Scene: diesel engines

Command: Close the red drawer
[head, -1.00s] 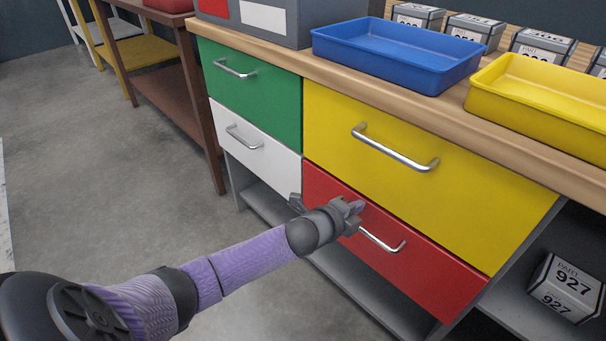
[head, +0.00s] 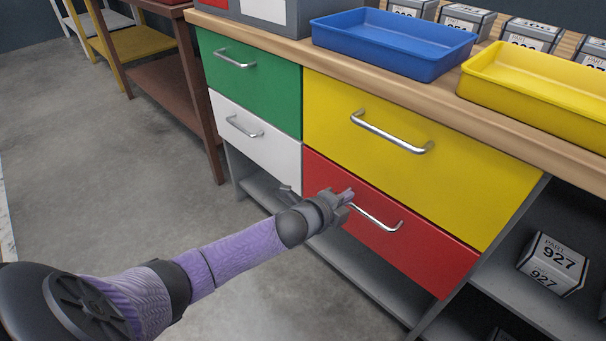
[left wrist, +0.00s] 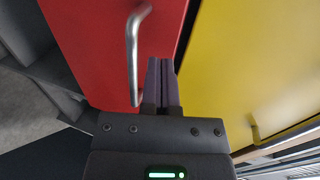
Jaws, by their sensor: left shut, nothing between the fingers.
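The red drawer (head: 432,256) is at the lower right of the drawer unit, under the yellow drawer (head: 455,180). Its front looks flush with the fronts around it. Its metal bar handle (head: 377,218) is partly hidden by my left gripper (head: 347,197). In the left wrist view the red front (left wrist: 85,45) and its handle (left wrist: 132,55) are at the left. There my left gripper (left wrist: 161,85) is shut and empty, beside the handle, its tips pointing at the red front near the yellow edge. I cannot tell whether the tips touch it. My right gripper is not in view.
A green drawer (head: 270,90) and a white drawer (head: 270,145) are to the left. The worktop above holds a blue tray (head: 395,55) and a yellow tray (head: 530,105). A part box (head: 553,264) is on the shelf at right. The floor at left is clear.

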